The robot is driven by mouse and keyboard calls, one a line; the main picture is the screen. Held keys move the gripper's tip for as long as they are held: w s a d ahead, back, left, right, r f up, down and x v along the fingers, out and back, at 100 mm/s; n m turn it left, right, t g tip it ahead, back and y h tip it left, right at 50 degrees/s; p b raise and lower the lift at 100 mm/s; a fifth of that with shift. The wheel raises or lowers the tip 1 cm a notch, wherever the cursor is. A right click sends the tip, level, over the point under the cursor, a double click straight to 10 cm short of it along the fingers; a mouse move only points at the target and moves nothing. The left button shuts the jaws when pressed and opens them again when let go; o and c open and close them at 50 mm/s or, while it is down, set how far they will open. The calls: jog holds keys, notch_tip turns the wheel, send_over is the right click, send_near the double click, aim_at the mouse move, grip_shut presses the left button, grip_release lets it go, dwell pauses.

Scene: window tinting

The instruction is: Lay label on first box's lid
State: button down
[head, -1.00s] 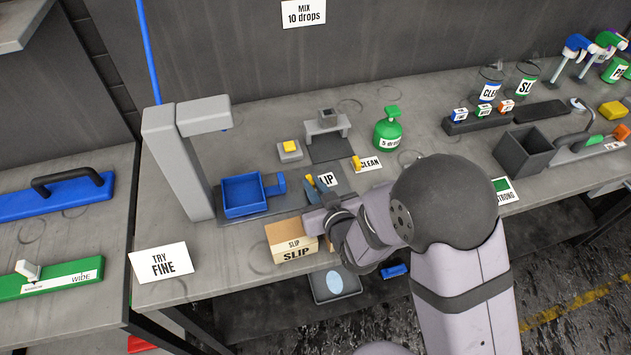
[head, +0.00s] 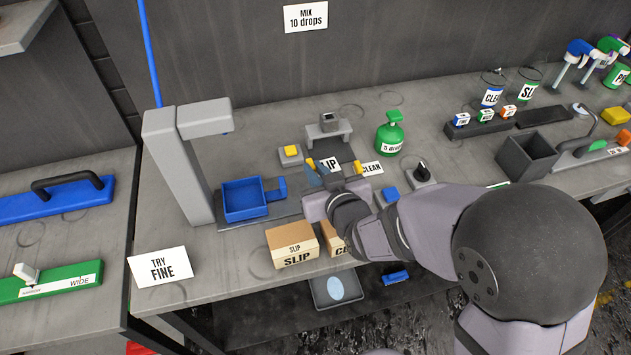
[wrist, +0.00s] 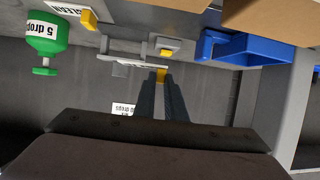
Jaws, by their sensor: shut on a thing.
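My gripper (head: 316,178) is shut on the yellow tab of a white label (head: 329,165). The label's visible letters read "LIP"; the rest is hidden by my fingers. The tab shows between my fingertips in the wrist view (wrist: 162,75), where the label's sheet is hard to make out. The label is held behind the boxes, above the bench. The first box (head: 291,240), cardboard and marked "SLIP", stands near the front edge of the bench. A second cardboard box (head: 334,238) stands to its right, partly hidden by my arm.
A "CLEAN" label (head: 371,168) with its own yellow tab lies right of my gripper. A blue tray (head: 243,211) and grey post (head: 180,165) stand to the left. A green bottle (head: 390,135) and small grey stand (head: 328,132) are behind.

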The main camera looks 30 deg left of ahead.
jog(key=shift+r, duration=1.3)
